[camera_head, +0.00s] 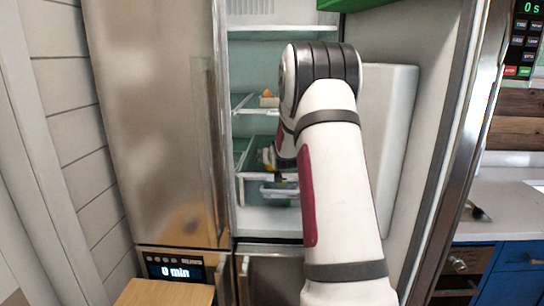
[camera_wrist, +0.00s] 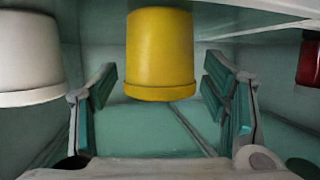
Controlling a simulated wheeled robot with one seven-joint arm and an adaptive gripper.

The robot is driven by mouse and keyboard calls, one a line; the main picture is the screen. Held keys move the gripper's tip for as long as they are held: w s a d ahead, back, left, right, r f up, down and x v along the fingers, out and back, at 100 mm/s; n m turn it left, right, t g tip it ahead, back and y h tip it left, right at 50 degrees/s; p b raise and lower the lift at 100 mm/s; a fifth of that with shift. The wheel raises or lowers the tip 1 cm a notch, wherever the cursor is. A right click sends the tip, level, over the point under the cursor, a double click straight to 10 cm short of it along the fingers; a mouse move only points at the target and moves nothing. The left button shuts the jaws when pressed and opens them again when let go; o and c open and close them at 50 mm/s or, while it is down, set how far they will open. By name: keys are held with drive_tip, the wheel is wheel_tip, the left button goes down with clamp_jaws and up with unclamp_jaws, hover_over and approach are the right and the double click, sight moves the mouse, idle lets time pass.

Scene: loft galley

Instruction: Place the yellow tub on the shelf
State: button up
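The yellow tub (camera_wrist: 160,52) is at the top middle of the wrist view, with its rim low in the picture. My gripper (camera_wrist: 160,90) is open, one finger on each side, with visible gaps to the tub; I see no contact. In the head view my arm reaches into the open fridge and hides most of my gripper. A small yellow patch (camera_head: 267,157) shows beside my arm; I cannot tell if it is the tub. A fridge shelf (camera_head: 247,104) shows left of my arm.
A white tub (camera_wrist: 28,58) stands close on the left, a dark red jar (camera_wrist: 309,62) on the right. A pale shelf edge (camera_wrist: 262,29) crosses the top right of the wrist view. A small orange item (camera_head: 268,99) sits on the fridge shelf. The fridge door (camera_head: 165,120) is at left.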

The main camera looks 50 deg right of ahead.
drive_tip(key=shift+s+a+r, duration=0.1)
drive_tip(key=shift+r, duration=0.15)
drive_tip(key=v, duration=1.1)
drive_tip(key=shift+s+a, duration=0.2)
drive_tip(key=shift+s, duration=0.1)
drive_tip(key=shift+r, duration=0.1)
